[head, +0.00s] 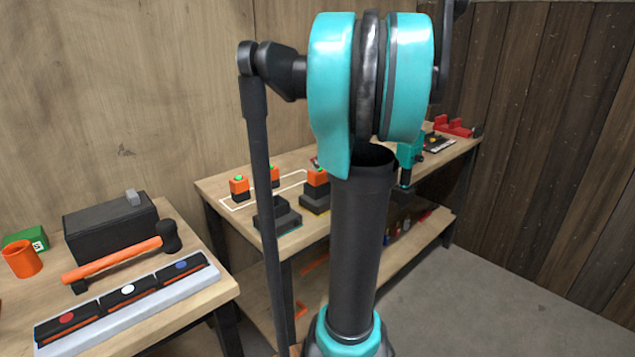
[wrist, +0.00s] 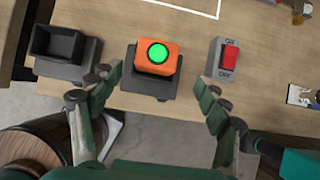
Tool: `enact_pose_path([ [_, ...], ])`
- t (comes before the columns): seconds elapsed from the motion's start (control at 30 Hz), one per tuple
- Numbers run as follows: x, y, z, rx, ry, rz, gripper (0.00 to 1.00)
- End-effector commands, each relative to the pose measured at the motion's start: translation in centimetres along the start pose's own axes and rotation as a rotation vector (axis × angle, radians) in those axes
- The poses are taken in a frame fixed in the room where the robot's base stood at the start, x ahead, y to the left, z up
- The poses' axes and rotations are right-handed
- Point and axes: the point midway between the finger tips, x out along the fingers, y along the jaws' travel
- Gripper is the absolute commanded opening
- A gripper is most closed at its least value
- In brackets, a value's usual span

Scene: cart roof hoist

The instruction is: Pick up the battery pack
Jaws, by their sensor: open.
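An orange battery pack (wrist: 158,58) with a round green top sits in a black dock in the wrist view. In the head view this pack (head: 315,188) shows on the wooden bench, partly cut off by my arm. My gripper (wrist: 159,82) is open and empty, with one finger to the left and one to the right of the dock's near side. The fingers look apart from the pack; their height above it is hard to tell. In the head view I cannot make out my gripper behind my arm.
An empty black dock (wrist: 63,52) stands left of the pack, and a red ON/OFF switch (wrist: 228,58) stands right. Two similar orange blocks (head: 238,187) are by a white outline on the bench. A nearer table holds a hammer (head: 120,258) and a grey tray (head: 130,305).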

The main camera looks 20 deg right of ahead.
Motion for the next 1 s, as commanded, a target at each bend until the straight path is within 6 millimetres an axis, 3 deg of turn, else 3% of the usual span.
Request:
enact_pose_path([
  [0.1,1.5,0.0,0.1,-0.002,-0.001,0.0,0.76],
  [0.37,3.3,0.2,0.2,-0.002,-0.001,0.001,0.76],
  [0.63,6.8,0.6,0.6,-0.002,0.0,0.0,0.76],
  [0.97,7.4,0.6,0.6,-0.001,0.0,0.0,0.76],
  [1.0,7.4,0.6,0.6,-0.001,0.0,0.0,0.71],
])
